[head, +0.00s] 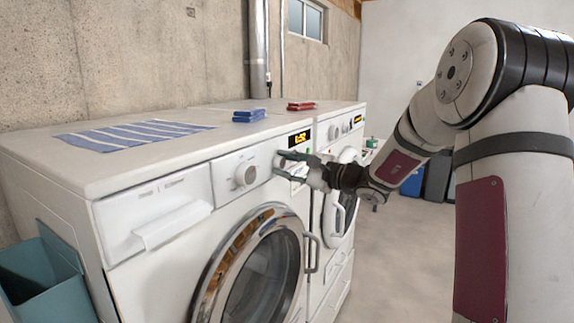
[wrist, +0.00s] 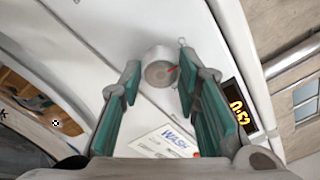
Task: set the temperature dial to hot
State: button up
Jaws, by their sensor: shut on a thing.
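The temperature dial (wrist: 159,73) is a small round white knob on the front panel of the near washer. It shows in the wrist view between my fingertips, with a red pointer mark toward its upper right. My gripper (wrist: 158,78) has its teal-padded fingers on either side of the knob and is shut on it. In the head view my gripper (head: 281,164) reaches the panel from the right, and its fingers largely cover the dial there. A larger white knob (head: 245,175) is left of my gripper, apart from it.
A lit display (head: 300,137) sits above my gripper. The washer's round door (head: 262,265) is below. A second machine (head: 340,125) stands beyond. A striped cloth (head: 130,134), blue item (head: 249,116) and red item (head: 301,106) lie on top. A teal bin (head: 45,280) is at left.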

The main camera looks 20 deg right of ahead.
jog(key=m+p, duration=0.3)
jog(key=m, duration=0.1)
jog(key=shift+s+r+m+g, duration=0.1)
jog(key=shift+s+m+g, duration=0.05)
jog(key=shift+m+g, duration=0.2)
jog(key=m+p, duration=0.2)
jog(key=m, duration=0.2)
jog(key=shift+g, duration=0.25)
jog(key=m+p, duration=0.1)
jog(key=m, duration=0.1)
jog(key=m+p, duration=0.1)
jog(key=m, duration=0.2)
jog(key=shift+g+y, duration=0.3)
jog(key=shift+m+y+p, duration=0.3)
jog(key=shift+m+p, duration=0.3)
jog(key=shift+m, duration=1.45)
jog(key=o, duration=1.2)
jog(key=shift+d, duration=0.1)
